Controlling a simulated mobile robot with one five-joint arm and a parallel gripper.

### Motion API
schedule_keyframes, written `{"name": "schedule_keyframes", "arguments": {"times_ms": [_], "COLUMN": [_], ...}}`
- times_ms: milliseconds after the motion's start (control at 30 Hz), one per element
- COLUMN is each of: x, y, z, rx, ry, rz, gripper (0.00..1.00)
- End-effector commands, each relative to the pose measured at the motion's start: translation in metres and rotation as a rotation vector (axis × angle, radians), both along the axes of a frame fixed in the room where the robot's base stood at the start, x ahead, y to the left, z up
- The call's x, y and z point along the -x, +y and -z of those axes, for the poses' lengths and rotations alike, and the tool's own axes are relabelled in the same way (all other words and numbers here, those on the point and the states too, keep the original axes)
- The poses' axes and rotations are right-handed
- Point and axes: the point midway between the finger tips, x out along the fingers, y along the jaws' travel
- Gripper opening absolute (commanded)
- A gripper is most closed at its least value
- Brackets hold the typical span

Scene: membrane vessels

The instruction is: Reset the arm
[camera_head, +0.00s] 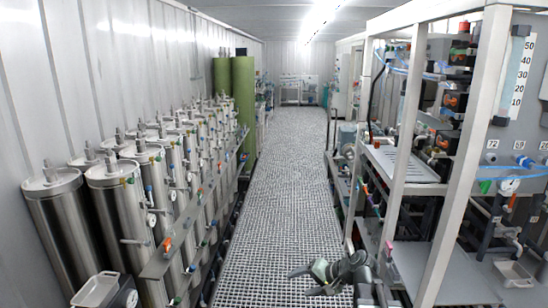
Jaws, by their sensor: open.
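My arm (352,268) shows at the bottom of the view, right of centre, low over the grated aisle floor. My gripper (300,282) is at its left end and points left. Its two dark fingers are spread apart with only floor visible between them, so it is open and empty. It touches none of the vessels. The lower part of my arm is cut off by the bottom edge.
Steel membrane vessels (128,205) with valves line the left wall, with green columns (243,95) behind. A white-framed rack (462,150) with pipes and gauges stands close on the right. The grated aisle (290,180) between them is clear to the back.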

Motion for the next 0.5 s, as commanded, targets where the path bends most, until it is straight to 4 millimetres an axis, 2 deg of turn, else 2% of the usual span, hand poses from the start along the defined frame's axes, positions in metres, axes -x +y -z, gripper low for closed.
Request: {"name": "schedule_keyframes", "arguments": {"times_ms": [33,67,100,167,300,400,500], "x": [0.022,0.035,0.053,0.073,0.105,0.117,0.124], "y": [0.022,0.029,0.031,0.018,-0.038,-0.066,-0.074], "z": [0.031,0.046,0.063,0.08,0.093,0.095,0.095], "rx": [0.103,0.176,0.28,0.419,0.659,0.753,0.774], "ry": [0.033,0.056,0.088,0.136,0.247,0.302,0.329], "rz": [-0.088,-0.139,-0.2,-0.263,-0.319,-0.345,-0.365], "gripper": [0.69,0.69,0.69,0.69,0.69,0.69,0.69]}}
